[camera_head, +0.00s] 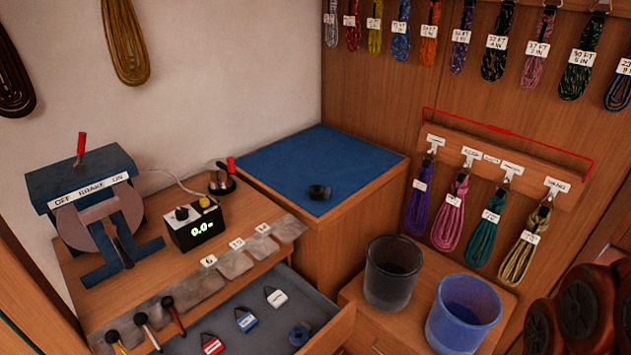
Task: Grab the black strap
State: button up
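A small black rolled item (319,192), which looks like the black strap, lies on the blue top (290,160) of the wooden cabinet in the corner. It lies alone, towards the front edge of that top, with clear surface around it. My gripper is not in view.
A dark bucket (388,290) and a blue bucket (462,318) stand on a lower surface to the right. An open drawer (335,330) holds tagged locks and a blue roll (300,333). A winding device (95,205) and a display box (193,224) stand left. Coiled cords (452,212) hang on the wall.

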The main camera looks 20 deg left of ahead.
aim_at(317, 192)
jog(key=u, duration=0.6)
jog(key=i, duration=0.85)
jog(key=u, duration=1.05)
jog(key=i, duration=0.2)
jog(key=u, duration=0.1)
